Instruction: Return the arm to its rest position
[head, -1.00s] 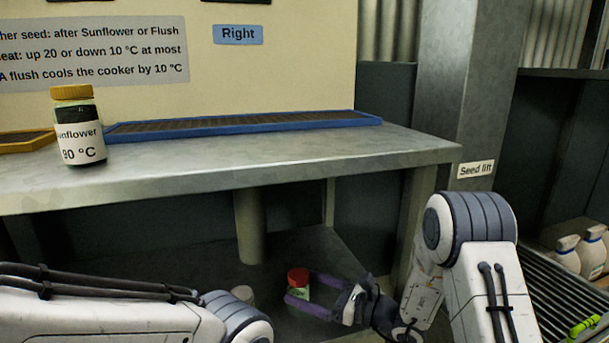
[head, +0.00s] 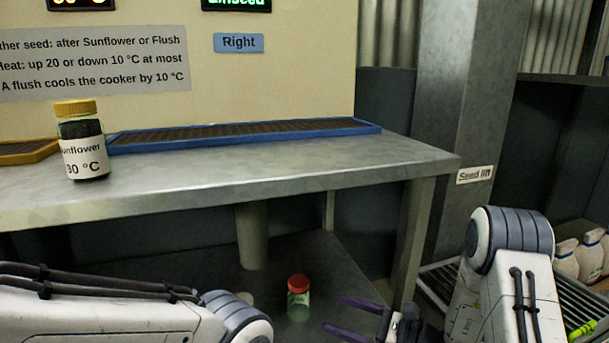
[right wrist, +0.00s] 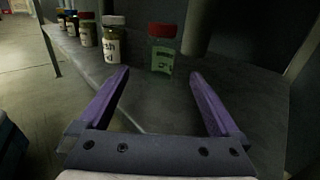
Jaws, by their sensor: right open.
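My right gripper (head: 352,318) is at the lower middle right of the head view, its purple fingers spread and empty. A red-lidded jar with a green label (head: 298,297) stands upright on the lower shelf (head: 200,268), left of the fingertips and apart from them. In the right wrist view the open right gripper (right wrist: 160,88) has that jar (right wrist: 161,52) beyond its fingertips, with nothing between the fingers. My left arm comes in at the lower left of the head view; its gripper is out of the picture.
A yellow-lidded Sunflower jar (head: 81,140) stands on the metal table (head: 250,178) before a blue-rimmed tray (head: 245,133). Several jars stand in a row at the left of the right wrist view. A roller conveyor (head: 440,290) lies at right, with white bottles (head: 565,257) beyond.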

